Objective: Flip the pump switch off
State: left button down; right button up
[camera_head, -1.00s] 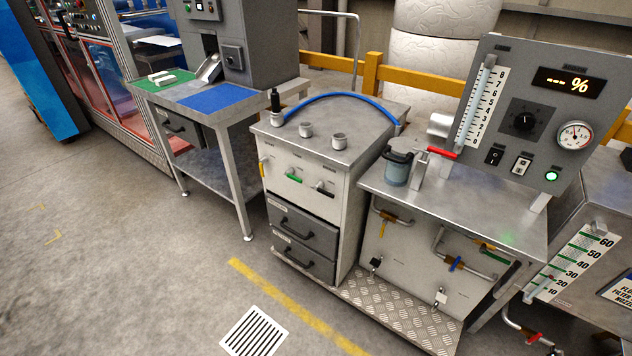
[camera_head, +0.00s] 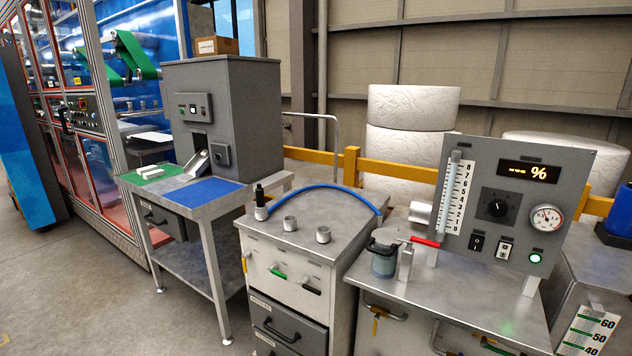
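A grey instrument panel (camera_head: 465,205) stands on the metal bench at the right. Low on it sit two small switches side by side: a black one (camera_head: 477,242) and one with a pale plate (camera_head: 505,249). Their labels are too small to read, so I cannot tell which is the pump switch or how each is set. A round green lamp (camera_head: 535,258) to their right is lit. Above are a black knob (camera_head: 497,205), a round gauge (camera_head: 545,217) and a display (camera_head: 528,172) reading "--- %". Neither of my grippers is in view.
A red-handled lever (camera_head: 425,242) and a lidded jar (camera_head: 384,258) stand on the bench, left of the panel. A steel cabinet (camera_head: 300,210) with a blue hose (camera_head: 335,187) stands further left. Grey floor is open at the lower left.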

aim_at(476, 242)
jog(key=z, duration=1)
